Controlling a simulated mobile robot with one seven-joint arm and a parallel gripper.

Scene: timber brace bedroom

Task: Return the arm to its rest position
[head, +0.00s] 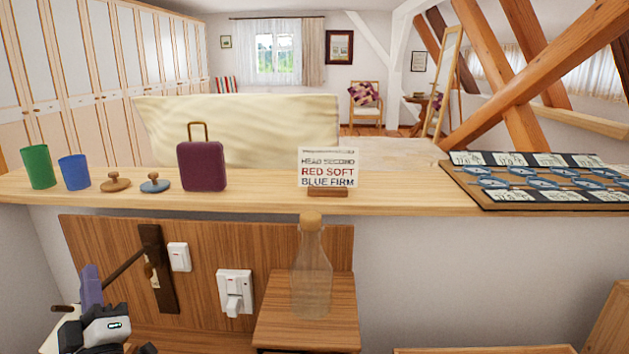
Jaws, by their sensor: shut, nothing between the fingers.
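Part of my arm shows at the lower left of the head view. It is white and black with a small green light, and it is cut off by the bottom edge. I cannot make out my gripper's fingers. No object can be seen held there. The arm part is below the wooden shelf (420,201), in front of the wood panel.
The shelf bears a green cup (38,167), blue cup (74,172), two stamps, a maroon case (201,166), a sign (328,168) and a card board (540,179). A clear corked bottle (311,270) stands on a small wooden stand. A dark lever sits beside my arm.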

